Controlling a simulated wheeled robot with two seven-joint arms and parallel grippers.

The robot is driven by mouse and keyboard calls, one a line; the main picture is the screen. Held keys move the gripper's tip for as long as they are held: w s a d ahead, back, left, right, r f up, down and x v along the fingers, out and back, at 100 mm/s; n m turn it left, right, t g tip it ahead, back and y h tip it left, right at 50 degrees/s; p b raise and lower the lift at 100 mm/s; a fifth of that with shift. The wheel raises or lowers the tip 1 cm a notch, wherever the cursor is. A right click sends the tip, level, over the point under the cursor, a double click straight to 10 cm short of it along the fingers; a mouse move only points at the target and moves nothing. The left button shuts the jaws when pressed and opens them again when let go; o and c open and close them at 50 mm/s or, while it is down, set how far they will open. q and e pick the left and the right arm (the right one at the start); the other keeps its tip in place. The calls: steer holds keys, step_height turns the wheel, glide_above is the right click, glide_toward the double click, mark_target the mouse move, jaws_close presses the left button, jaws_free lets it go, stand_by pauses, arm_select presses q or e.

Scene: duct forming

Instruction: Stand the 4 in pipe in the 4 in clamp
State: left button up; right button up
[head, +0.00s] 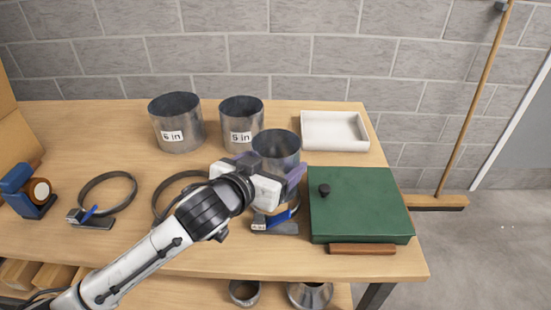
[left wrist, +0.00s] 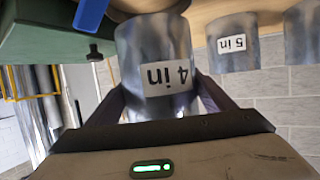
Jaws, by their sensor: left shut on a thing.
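The 4 in pipe (head: 278,142) is a grey metal cylinder. Its "4 in" label faces the left wrist view (left wrist: 168,75). My left gripper (head: 272,180) is shut on the pipe, with one finger on each side, and holds it upright or nearly so. The 4 in clamp (head: 262,228) is on the table right below the pipe, with a blue lever and a small label. My gripper hides most of its ring. I cannot tell whether the pipe's lower end is inside the ring or above it. My right gripper is not in view.
The 6 in pipe (head: 176,125) and 5 in pipe (head: 241,125) stand behind. Two more ring clamps, one at left (head: 107,190) and one in the middle (head: 165,205), lie left of the gripper. A green box (head: 360,205) is close at right; a white tray (head: 334,130) is behind it.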

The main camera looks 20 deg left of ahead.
arm_select(q)
steer(key=shift+f+b, duration=1.15)
steer(key=shift+f, duration=1.05)
steer(key=o, duration=1.2)
steer(key=shift+f, duration=0.1)
steer(key=v, duration=1)
steer(key=shift+s, duration=0.15)
